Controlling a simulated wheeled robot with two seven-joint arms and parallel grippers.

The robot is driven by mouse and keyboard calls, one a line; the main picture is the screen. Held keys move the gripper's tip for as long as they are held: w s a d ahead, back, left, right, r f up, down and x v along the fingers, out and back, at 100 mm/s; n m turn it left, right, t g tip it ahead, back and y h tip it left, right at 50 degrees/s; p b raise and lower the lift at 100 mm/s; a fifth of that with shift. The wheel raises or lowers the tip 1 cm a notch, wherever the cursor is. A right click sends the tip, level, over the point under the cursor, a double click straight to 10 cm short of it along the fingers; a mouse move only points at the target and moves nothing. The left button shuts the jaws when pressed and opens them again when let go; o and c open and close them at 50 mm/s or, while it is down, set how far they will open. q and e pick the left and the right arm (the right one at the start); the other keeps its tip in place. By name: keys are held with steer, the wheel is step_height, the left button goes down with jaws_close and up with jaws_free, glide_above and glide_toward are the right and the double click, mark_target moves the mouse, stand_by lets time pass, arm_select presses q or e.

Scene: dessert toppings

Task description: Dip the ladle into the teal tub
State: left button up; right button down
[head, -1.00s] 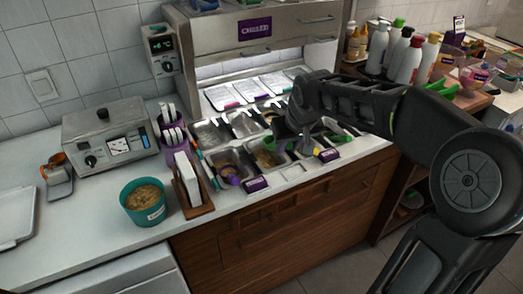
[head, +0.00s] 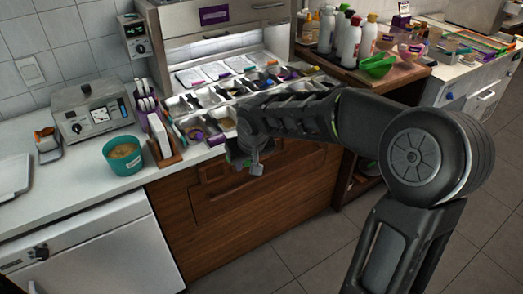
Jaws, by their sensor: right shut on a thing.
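The teal tub (head: 122,159) stands upright on the white counter at the left, with tan crumbly contents showing inside. My right gripper (head: 250,163) is in front of the counter's front edge, to the right of the tub and well apart from it. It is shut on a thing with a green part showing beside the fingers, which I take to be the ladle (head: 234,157). Most of the ladle is hidden by the gripper, and its bowl cannot be made out. My left gripper is not in view.
A wooden holder with white cards (head: 162,140) stands just right of the tub. The topping trays (head: 183,106) are set in the counter behind my right arm. A grey appliance (head: 92,115) stands behind the tub.

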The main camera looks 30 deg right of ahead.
steer(key=a+f+n+y, duration=0.1)
steer(key=a+f, duration=0.5)
steer(key=a, duration=0.6)
steer(key=shift+s+a+f+n, duration=0.15)
steer(key=shift+s+n, duration=0.2)
steer(key=shift+n, duration=0.35)
